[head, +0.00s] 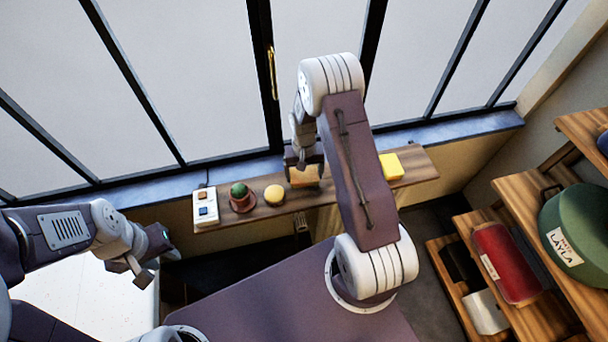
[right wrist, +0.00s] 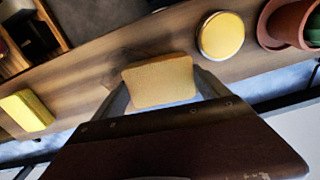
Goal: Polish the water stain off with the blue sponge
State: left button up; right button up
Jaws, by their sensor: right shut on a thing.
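My right gripper (head: 303,168) is over the narrow wooden shelf (head: 335,190), shut on a tan-orange sponge-like block (head: 304,178). In the right wrist view the block (right wrist: 160,82) sits between the two fingers, with a thin pale bluish lower edge. Its main face does not look blue. I cannot tell whether it touches the wood. A faint darker patch (right wrist: 118,60) shows on the wood beside it; I cannot tell whether this is the stain or shadow. My left gripper (head: 138,272) is at the lower left, away from the shelf; its jaw opening is unclear.
A yellow block (head: 391,167) lies right of my right gripper. To the left are a round yellow-topped tin (head: 274,195), a potted green plant (head: 242,198) and a white switch box (head: 205,207). Wooden steps (head: 545,325) with a red roll (head: 505,262) stand at the right.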

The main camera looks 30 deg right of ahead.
jog(key=shift+d+r+p, duration=0.2)
jog(key=shift+r+p, duration=0.4)
jog(key=shift+r, duration=0.45)
jog(key=shift+a+r+p, duration=0.25)
jog(key=shift+r+p, duration=0.65)
jog(key=shift+r, duration=0.25)
jog(key=shift+d+r+p, duration=0.1)
jog(key=shift+r+p, duration=0.2)
jog(key=shift+r, duration=0.05)
